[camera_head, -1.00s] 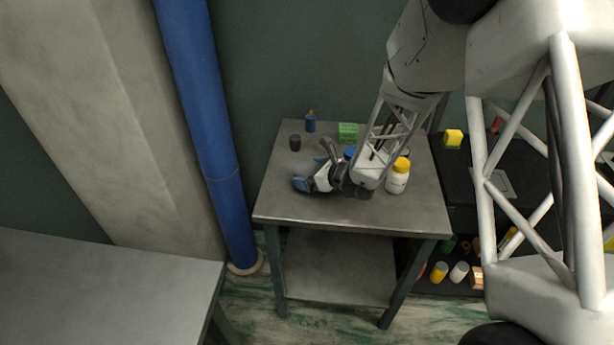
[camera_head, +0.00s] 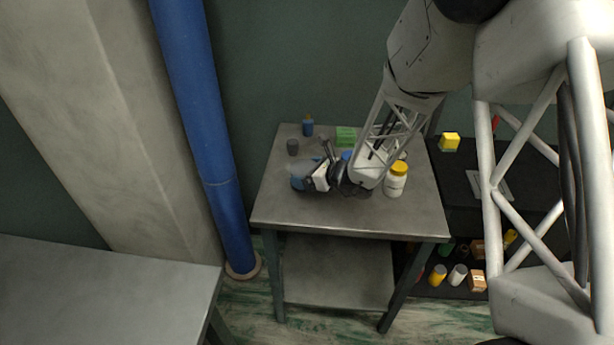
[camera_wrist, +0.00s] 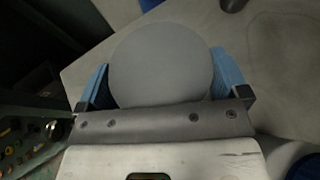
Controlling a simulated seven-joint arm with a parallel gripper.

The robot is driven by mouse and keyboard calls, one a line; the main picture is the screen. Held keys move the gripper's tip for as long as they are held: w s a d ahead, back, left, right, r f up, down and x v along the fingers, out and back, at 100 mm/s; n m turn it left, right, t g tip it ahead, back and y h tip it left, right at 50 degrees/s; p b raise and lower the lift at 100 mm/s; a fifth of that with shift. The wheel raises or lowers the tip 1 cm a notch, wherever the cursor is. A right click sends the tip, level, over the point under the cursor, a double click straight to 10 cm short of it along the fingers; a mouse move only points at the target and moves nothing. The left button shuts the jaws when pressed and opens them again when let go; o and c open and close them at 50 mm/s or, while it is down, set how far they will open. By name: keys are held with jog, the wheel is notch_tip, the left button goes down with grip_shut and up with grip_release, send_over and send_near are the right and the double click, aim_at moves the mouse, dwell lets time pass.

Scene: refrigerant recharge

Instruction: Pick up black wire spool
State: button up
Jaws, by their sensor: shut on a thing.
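My gripper (camera_head: 302,178) is low over the metal table, with its blue fingertips pointing left. In the wrist view my gripper (camera_wrist: 160,85) has its blue fingers on both sides of a round, smooth grey face. I take this to be the end of the black wire spool (camera_wrist: 160,62), held between the fingers. Its sides are mostly hidden, and the head view does not show it clearly. I cannot tell whether it touches the tabletop.
On the table (camera_head: 275,212) stand a dark cylinder (camera_head: 293,147), a small blue bottle (camera_head: 308,127), a green box (camera_head: 346,136) and a white bottle with a yellow cap (camera_head: 396,181). A black shelf unit (camera_head: 459,179) stands at the right. The table's front left is clear.

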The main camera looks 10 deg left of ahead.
jog(key=shift+r, duration=0.65)
jog(key=shift+s+d+r, duration=0.1)
jog(key=shift+s+r, duration=0.1)
jog(key=shift+r, duration=0.05)
jog(key=s+d, duration=0.2)
jog(key=s, duration=0.5)
jog(key=s+d+r, duration=0.1)
jog(key=s+d, duration=0.2)
jog(key=s, duration=0.4)
jog(key=shift+s+d+r, duration=0.15)
jog(key=shift+s+d, duration=0.1)
jog(key=shift+d, duration=0.05)
